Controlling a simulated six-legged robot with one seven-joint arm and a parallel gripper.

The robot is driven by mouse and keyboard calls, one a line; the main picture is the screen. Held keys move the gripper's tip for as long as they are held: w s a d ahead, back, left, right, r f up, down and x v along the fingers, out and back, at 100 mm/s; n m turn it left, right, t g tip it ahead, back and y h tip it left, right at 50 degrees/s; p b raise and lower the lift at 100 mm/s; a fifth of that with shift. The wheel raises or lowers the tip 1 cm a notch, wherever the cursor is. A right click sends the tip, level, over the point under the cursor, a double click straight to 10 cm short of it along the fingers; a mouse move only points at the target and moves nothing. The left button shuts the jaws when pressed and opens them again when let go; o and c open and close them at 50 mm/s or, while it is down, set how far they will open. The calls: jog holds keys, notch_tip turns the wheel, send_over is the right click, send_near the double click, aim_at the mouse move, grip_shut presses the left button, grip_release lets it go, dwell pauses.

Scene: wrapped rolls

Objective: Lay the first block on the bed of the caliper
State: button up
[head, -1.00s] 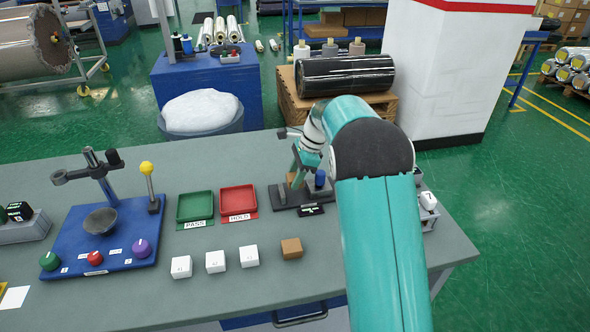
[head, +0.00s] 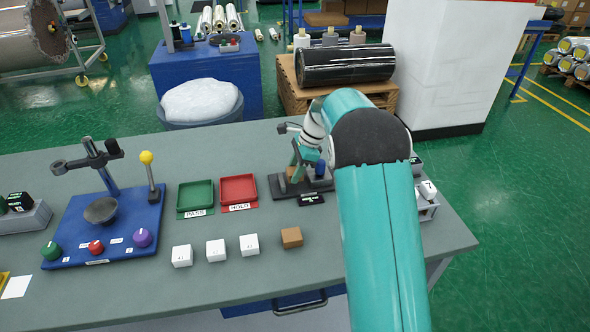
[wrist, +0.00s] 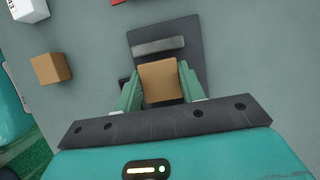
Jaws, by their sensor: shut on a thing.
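My gripper (wrist: 160,88) is shut on a brown block (wrist: 161,79) in the wrist view, with one green finger on each side. The block is over the dark bed of the caliper (wrist: 188,32); I cannot tell whether it touches the bed. In the head view the caliper (head: 286,188) stands at the back of the table, right of the red tray, and my gripper (head: 298,170) points down at it. My arm and fingers hide part of the caliper, and the held block is hardly visible there.
A second brown block (head: 291,237) lies nearer the table's front, beside a row of white blocks (head: 216,250). It also shows in the wrist view (wrist: 51,68). Green (head: 195,196) and red (head: 238,189) trays are left of the caliper. A blue stand (head: 75,225) is far left.

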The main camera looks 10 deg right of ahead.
jog(key=shift+f, duration=0.15)
jog(key=shift+f, duration=0.85)
jog(key=o, duration=1.1)
jog(key=shift+f, duration=0.1)
jog(key=shift+c, duration=0.2)
jog(key=v, duration=1.3)
jog(key=shift+r, duration=0.35)
jog(key=shift+d, duration=0.1)
